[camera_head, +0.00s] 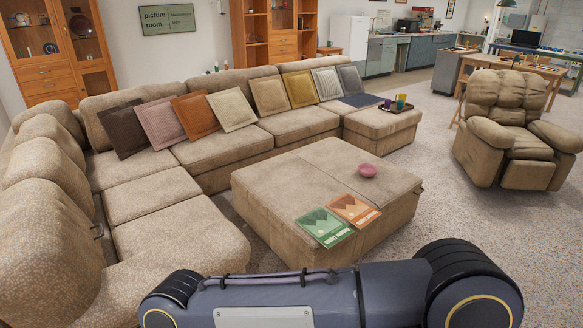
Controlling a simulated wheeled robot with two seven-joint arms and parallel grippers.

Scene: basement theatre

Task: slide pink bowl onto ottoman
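The pink bowl (368,170) is small and round. It sits upright on top of the large square beige ottoman (282,184) in the middle of the room, toward the back right part of the top. Nothing touches the bowl. Neither of my grippers shows in the head view. A dark grey link of one of my arms crosses the bottom of the picture, in front of the ottoman's near side.
A green booklet (324,227) and an orange booklet (354,210) lie on the ottoman's front part. A sectional sofa (215,152) with several cushions wraps the left and back. A tray (401,109) with cups rests at its right end. A recliner (510,135) stands right. Carpet between is clear.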

